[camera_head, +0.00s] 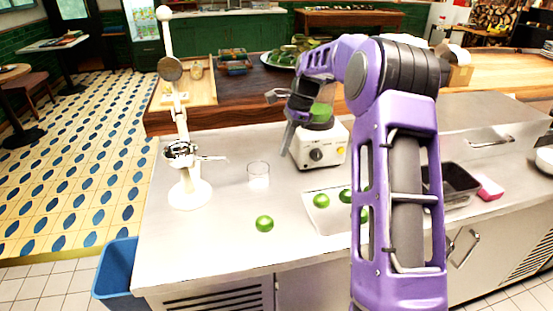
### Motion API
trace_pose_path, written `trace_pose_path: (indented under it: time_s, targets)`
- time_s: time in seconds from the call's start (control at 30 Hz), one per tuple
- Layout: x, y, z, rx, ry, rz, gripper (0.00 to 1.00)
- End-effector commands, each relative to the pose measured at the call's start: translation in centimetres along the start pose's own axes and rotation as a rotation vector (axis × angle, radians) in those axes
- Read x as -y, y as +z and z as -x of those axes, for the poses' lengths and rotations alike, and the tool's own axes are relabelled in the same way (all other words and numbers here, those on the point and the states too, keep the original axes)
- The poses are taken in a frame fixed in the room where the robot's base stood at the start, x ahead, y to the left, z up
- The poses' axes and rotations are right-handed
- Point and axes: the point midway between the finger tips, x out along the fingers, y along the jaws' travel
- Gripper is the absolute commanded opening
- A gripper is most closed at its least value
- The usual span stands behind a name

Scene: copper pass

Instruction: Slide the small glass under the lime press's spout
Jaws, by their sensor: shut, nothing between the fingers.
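The white lime press (188,193) stands upright at the left end of the metal counter, with its long lever raised. Its cup and spout area (181,151) sits above the round base. The small clear glass (258,176) stands upright on the counter, to the right of the press and apart from it. It is not under the spout. My gripper (288,139) is shut and empty, above and to the right of the glass, in front of the blender. My purple arm hides part of the counter.
A cream blender (320,148) stands behind and right of the glass. A loose lime (265,223) lies in front of the glass. A pale tray (322,216) with limes is to its right. Counter between glass and press looks clear. A blue bin (117,272) stands at the left.

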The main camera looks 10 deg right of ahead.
Motion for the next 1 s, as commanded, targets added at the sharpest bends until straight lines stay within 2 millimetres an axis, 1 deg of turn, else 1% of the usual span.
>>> trace_pose_path:
  time_s: [0.03,0.3,0.5,0.67,1.0]
  targets:
    - [-0.1,0.0,-0.8,0.001,0.003,0.0,0.0]
    - [-0.1,0.0,-5.8,0.001,0.004,0.002,0.0]
    - [0.0,0.0,-8.4,0.001,0.002,0.002,0.0]
    - [0.0,0.0,-9.2,0.0,-0.001,0.003,0.0]
    - [0.0,0.1,-9.3,0.0,-0.001,0.003,0.0]
